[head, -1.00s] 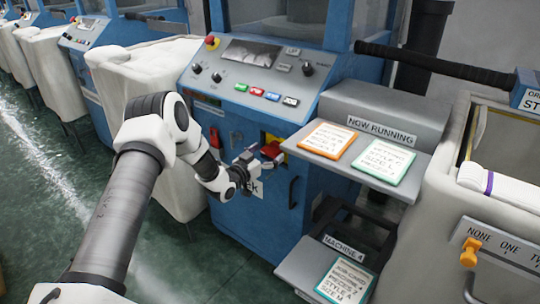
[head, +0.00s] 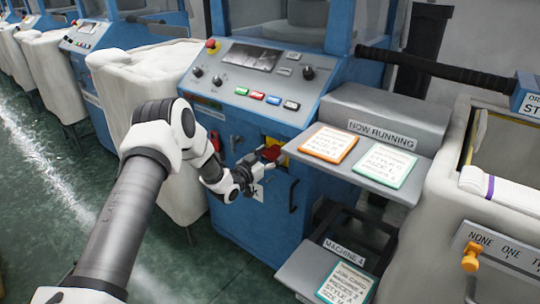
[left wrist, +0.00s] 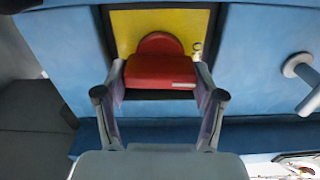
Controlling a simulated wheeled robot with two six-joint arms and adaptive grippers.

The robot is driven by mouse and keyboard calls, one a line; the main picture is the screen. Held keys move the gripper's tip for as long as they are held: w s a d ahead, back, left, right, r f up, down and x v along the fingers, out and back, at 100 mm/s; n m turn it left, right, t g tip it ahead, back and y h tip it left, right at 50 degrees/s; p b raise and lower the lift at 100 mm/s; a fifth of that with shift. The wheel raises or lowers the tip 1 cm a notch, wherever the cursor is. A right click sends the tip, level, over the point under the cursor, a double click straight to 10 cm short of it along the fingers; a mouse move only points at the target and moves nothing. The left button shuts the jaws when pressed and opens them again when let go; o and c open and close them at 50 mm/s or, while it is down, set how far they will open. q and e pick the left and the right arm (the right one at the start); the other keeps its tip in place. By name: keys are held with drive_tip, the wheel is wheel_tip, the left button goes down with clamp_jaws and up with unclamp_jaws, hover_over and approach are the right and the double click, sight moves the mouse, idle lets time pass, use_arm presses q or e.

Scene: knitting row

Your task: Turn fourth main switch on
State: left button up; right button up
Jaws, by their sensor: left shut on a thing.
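The main switch is a red handle (left wrist: 160,72) on a yellow plate (left wrist: 128,28), set in the blue front of the machine beside the now running shelf. In the head view the red switch (head: 271,152) is partly hidden by my left gripper (head: 257,166). In the left wrist view the fingers of my left gripper (left wrist: 159,78) are on either side of the red handle and shut on it. The handle lies crosswise in that view, with a small pale mark on its front. My right gripper is not in view.
The now running shelf (head: 372,178) with an orange card and a green card juts out just right of the switch. A door handle (head: 293,195) is below it. A stuffed white bin (head: 150,85) stands left. The sloped control panel (head: 262,85) is above.

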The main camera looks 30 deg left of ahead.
use_arm(q)
drive_tip(key=m+p, duration=0.1)
drive_tip(key=m, duration=0.3)
drive_tip(key=shift+d, duration=0.15)
drive_tip(key=m+p, duration=0.2)
drive_tip(key=m, duration=0.2)
drive_tip(key=shift+d+m, duration=0.1)
drive_tip(key=shift+m, duration=0.3)
drive_tip(key=m+p, duration=0.2)
drive_tip(key=m, duration=0.3)
drive_tip(key=shift+d+f, duration=0.1)
drive_tip(key=shift+f, duration=0.05)
drive_tip(key=shift+f+m+p, duration=0.15)
drive_tip(key=shift+m+p, duration=0.4)
drive_tip(key=shift+m, duration=1.15)
drive_tip(key=o, duration=1.1)
drive_tip(key=shift+o, duration=0.2)
drive_tip(key=shift+f, duration=0.1)
